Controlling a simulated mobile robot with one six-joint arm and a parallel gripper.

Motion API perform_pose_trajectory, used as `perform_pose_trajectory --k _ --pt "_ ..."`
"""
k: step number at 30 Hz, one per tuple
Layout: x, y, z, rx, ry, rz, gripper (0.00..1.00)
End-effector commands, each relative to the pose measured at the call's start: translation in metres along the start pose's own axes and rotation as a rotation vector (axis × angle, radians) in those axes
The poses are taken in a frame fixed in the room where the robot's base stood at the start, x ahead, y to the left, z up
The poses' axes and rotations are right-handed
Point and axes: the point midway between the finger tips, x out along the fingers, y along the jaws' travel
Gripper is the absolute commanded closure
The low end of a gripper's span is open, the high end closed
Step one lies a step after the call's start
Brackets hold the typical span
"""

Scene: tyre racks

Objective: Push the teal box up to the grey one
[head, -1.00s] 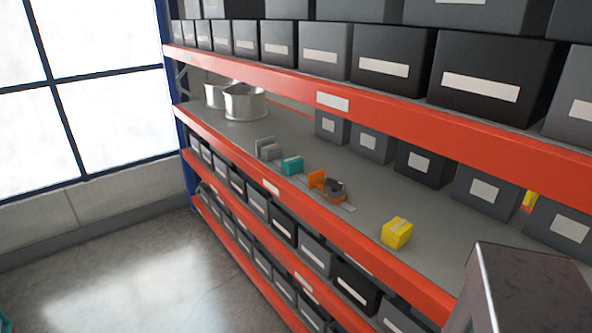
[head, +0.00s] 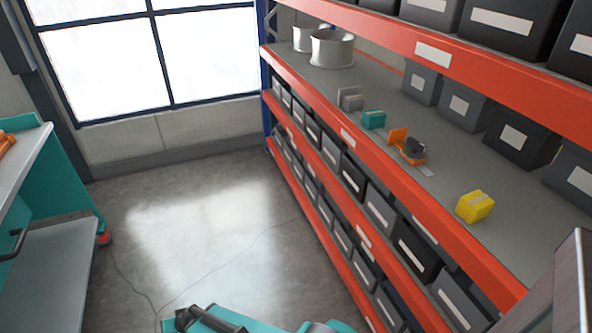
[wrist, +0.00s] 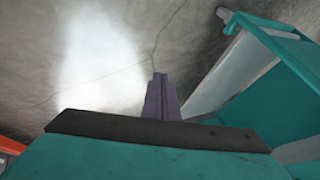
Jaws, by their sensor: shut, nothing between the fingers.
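The teal box (head: 373,119) sits on the middle grey shelf near its front edge in the head view. The grey box (head: 351,99) stands just behind it to the left, farther along the shelf, with a small gap seeming to lie between them. My gripper (wrist: 160,97) shows in the wrist view with its narrow fingers together and nothing between them. It is over the floor, away from both boxes, and neither box shows in the wrist view.
An orange and dark tool (head: 408,149) and a yellow box (head: 475,206) sit nearer along the shelf. Silver pots (head: 332,49) stand at its far end. A red beam (head: 365,150) edges the shelf.

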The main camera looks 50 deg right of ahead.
Motion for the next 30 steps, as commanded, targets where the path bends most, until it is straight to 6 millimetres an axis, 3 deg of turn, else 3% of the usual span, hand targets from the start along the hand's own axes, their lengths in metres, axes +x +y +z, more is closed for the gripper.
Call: perform_pose_trajectory --k 1,8,14,18,21,24,30 --pt "-0.002 -0.002 -0.029 0.05 0.077 -0.014 1.0" --pt "-0.036 0.013 -0.162 0.294 0.44 -0.046 1.0" --pt "-0.1 0.062 -0.273 0.53 0.773 -0.034 1.0" --pt "-0.163 0.117 -0.337 0.709 1.016 -0.001 1.0" --pt "-0.216 0.163 -0.373 0.84 1.19 0.034 1.0" --pt "-0.268 0.209 -0.396 0.963 1.346 0.074 1.0" --pt "-0.366 0.291 -0.416 1.175 1.61 0.154 1.0"
